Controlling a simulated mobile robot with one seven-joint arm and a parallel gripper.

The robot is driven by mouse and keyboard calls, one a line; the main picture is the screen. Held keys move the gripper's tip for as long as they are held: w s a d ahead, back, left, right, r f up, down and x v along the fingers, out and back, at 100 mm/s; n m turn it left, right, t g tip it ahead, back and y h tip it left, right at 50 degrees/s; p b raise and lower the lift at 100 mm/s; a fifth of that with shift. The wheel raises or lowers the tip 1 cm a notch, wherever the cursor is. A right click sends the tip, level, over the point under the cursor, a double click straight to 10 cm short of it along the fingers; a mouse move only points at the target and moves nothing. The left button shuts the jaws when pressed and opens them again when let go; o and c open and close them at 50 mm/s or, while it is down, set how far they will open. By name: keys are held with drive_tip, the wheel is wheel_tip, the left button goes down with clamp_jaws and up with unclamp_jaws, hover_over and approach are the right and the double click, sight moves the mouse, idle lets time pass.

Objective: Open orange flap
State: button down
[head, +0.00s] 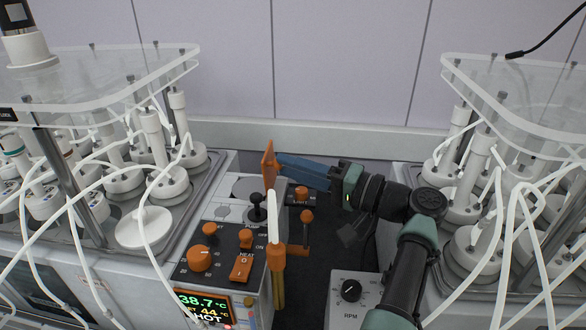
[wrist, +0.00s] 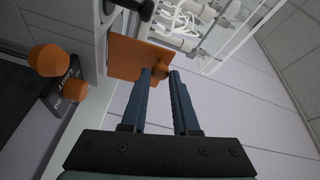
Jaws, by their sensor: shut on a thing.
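The orange flap (head: 267,167) stands upright, edge-on, at the back of the control panel in the head view. In the wrist view it shows as a flat orange plate (wrist: 126,58) just beyond my fingertips. My gripper (head: 281,163) reaches it from the right with its blue fingers. In the wrist view the fingertips (wrist: 160,72) are close together on a small orange knob (wrist: 160,69) on the flap's face. The knob is partly hidden by the fingers, and the flap's hinge is not clear.
The control panel below has a black joystick (head: 257,207), orange knobs (head: 200,258) and a lit display (head: 203,307). Reactor racks with white tubes and clear lids stand left (head: 110,75) and right (head: 530,95).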

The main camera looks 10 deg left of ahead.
drive_tip(key=c, duration=0.7)
unclamp_jaws()
drive_tip(key=shift+o, duration=0.2)
drive_tip(key=shift+r, duration=0.1)
